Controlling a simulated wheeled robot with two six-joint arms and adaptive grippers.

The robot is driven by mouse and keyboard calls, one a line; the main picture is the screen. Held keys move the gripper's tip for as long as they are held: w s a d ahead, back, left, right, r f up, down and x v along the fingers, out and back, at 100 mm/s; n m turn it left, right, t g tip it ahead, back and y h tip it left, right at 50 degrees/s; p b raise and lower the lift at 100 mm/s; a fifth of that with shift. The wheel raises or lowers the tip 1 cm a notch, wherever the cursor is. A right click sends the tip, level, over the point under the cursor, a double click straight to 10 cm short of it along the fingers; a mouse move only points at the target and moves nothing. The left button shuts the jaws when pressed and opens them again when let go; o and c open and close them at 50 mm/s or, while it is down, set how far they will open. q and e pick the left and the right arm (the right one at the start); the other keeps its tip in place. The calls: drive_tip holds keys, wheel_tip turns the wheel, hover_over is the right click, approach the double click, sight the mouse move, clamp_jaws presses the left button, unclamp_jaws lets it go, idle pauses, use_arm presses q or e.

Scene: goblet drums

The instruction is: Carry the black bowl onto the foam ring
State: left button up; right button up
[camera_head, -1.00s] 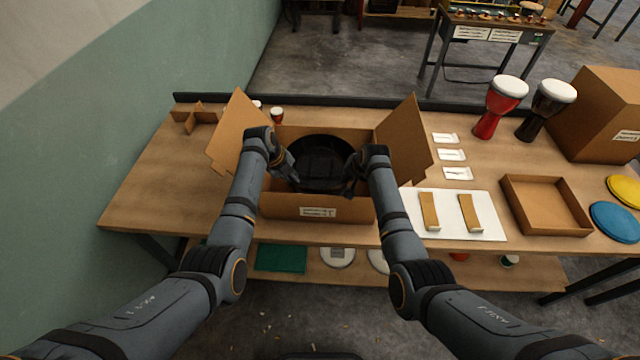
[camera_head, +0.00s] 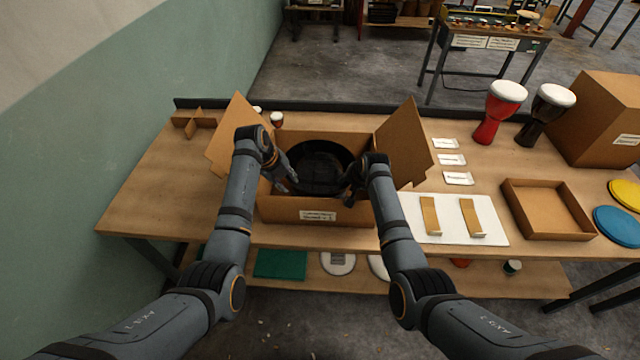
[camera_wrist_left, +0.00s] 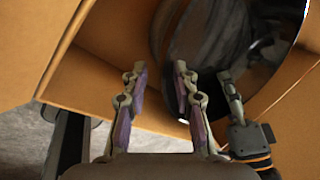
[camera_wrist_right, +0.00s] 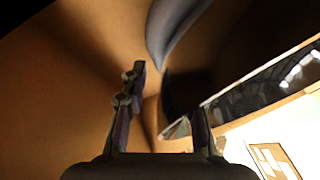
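The black bowl (camera_head: 322,160) is a wide, glossy round thing inside an open cardboard box (camera_head: 290,207) in the head view. My left gripper (camera_head: 288,180) is at its left side, and my right gripper (camera_head: 349,188) at its right side, both inside the box. In the left wrist view the fingers (camera_wrist_left: 160,70) stand apart beside the bowl's edge (camera_wrist_left: 215,40). In the right wrist view the fingers (camera_wrist_right: 168,90) stand apart, with the bowl's shiny edge (camera_wrist_right: 265,85) across the far finger, whose tip is hidden. Contact cannot be told. I cannot make out a foam ring.
The box's raised side flaps (camera_head: 403,140) flank my grippers. Right of it lie a white board (camera_head: 490,228) with two cardboard strips and a shallow tray (camera_head: 547,210). Red (camera_head: 495,115) and black (camera_head: 545,115) goblet drums stand behind. A cardboard cross (camera_head: 193,122) sits at left.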

drive_tip(key=shift+s+f, duration=0.1)
drive_tip(key=shift+f, duration=0.15)
drive_tip(key=shift+d+r, duration=0.1)
drive_tip(key=shift+r, duration=0.45)
use_arm(q)
drive_tip(key=v, duration=0.3)
drive_tip(key=shift+a+r, duration=0.15)
drive_tip(key=shift+r, duration=0.2)
use_arm(e)
drive_tip(key=v, duration=0.7)
drive_tip(key=shift+s, duration=0.15)
